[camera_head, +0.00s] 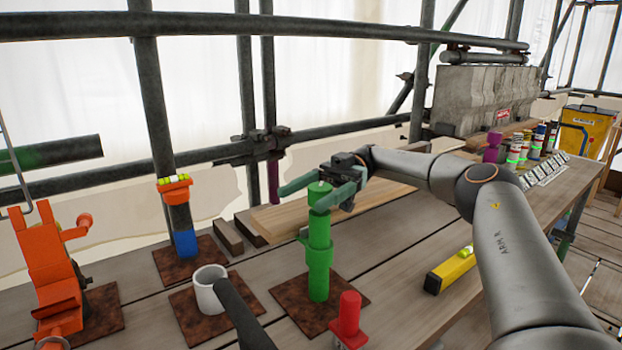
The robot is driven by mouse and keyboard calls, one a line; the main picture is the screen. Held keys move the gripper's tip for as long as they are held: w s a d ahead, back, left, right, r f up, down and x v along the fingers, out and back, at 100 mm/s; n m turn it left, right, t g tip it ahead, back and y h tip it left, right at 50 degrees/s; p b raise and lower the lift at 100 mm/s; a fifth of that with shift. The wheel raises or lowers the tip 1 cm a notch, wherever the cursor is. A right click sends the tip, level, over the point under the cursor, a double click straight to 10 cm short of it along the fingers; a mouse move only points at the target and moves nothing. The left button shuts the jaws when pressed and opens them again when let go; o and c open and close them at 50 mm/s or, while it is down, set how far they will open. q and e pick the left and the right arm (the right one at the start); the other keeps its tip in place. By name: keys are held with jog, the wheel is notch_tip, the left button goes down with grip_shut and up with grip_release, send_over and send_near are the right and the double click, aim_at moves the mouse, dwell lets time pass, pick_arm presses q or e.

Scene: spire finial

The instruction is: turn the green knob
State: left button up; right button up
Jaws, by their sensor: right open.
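The green knob (319,194) is the rounded top of an upright green post (318,258). The post stands on a rusty brown plate (345,292) on the wooden bench. My right gripper (298,198) reaches in from the right at the height of the knob. Its two greenish fingers are apart, one behind the knob and one along its front right side. The knob appears to lie between them, and I cannot tell whether either finger touches it. The near finger hides part of the knob's right side. My left gripper is not in view.
An orange clamp (50,265) is at the left. A yellow level (450,270) lies to the right. Scaffold tubes (155,95) cross behind the bench.

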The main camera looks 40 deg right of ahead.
jog(key=s+a+r+p, duration=0.2)
jog(key=s+a+r, duration=0.7)
jog(key=s+r, duration=0.2)
jog(key=shift+r, duration=0.75)
jog(key=shift+w, duration=0.15)
